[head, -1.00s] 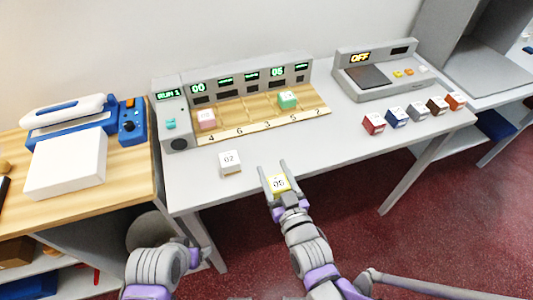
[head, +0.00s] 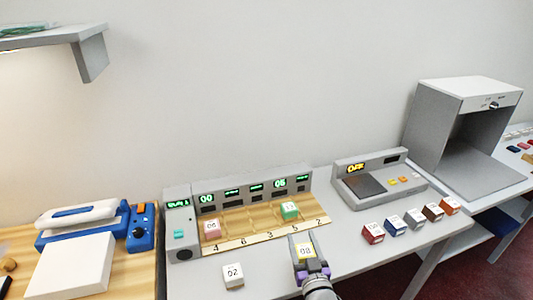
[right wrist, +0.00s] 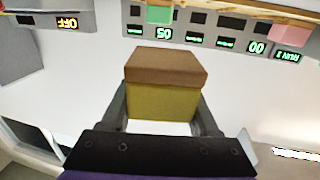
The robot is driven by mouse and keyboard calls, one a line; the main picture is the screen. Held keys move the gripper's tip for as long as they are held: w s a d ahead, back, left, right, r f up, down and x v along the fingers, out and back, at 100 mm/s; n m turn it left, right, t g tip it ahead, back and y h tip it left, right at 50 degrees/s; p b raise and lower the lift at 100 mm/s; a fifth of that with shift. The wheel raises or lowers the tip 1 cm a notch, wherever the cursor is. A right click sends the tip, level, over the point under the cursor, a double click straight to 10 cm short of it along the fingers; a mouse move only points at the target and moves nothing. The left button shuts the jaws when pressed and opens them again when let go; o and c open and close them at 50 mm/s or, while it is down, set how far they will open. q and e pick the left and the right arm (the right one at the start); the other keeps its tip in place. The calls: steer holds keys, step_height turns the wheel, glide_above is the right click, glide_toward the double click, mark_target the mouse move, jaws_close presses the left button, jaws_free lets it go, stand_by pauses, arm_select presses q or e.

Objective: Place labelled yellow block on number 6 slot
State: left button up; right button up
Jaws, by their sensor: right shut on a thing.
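The yellow block (head: 305,252) has a white label on top whose digits are hard to read. My right gripper (head: 304,241) is shut on it, over the counter in front of slots 5 and 2. In the right wrist view the block (right wrist: 163,103) sits between the two fingers, yellow below and brownish above. The slot rack (head: 262,239) has front numbers 4, 6, 3, 5, 2. The number 6 slot (head: 237,223) is empty, second from the left, left of my gripper. My left gripper is out of view.
A pink block (head: 212,229) is in slot 4 and a green block (head: 289,210) in slot 5. A white block (head: 233,275) marked 02 lies in front of the rack. Several coloured blocks line the right, before a grey console (head: 375,184).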

arm_select(q)
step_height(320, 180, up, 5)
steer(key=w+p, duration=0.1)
steer(key=p, duration=0.3)
arm_select(e)
steer(key=w+d+r+m+h, duration=0.2)
steer(key=w+d+r+h, duration=0.15)
steer(key=w+d, duration=0.65)
steer(key=s+d+b, duration=0.2)
steer(key=s+b, duration=0.2)
steer(key=b, duration=0.5)
arm_select(q)
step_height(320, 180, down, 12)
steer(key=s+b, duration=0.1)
steer(key=b, duration=0.1)
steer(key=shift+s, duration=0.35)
arm_select(e)
step_height(320, 180, down, 9)
steer(key=shift+w+a+f, duration=0.1)
steer(key=shift+w+a, duration=0.05)
arm_select(q)
steer(key=shift+b, duration=0.3)
arm_select(e)
steer(key=shift+f, duration=0.2)
steer(key=o, duration=1.4)
steer(key=shift+c, duration=0.2)
steer(key=shift+r, duration=0.1)
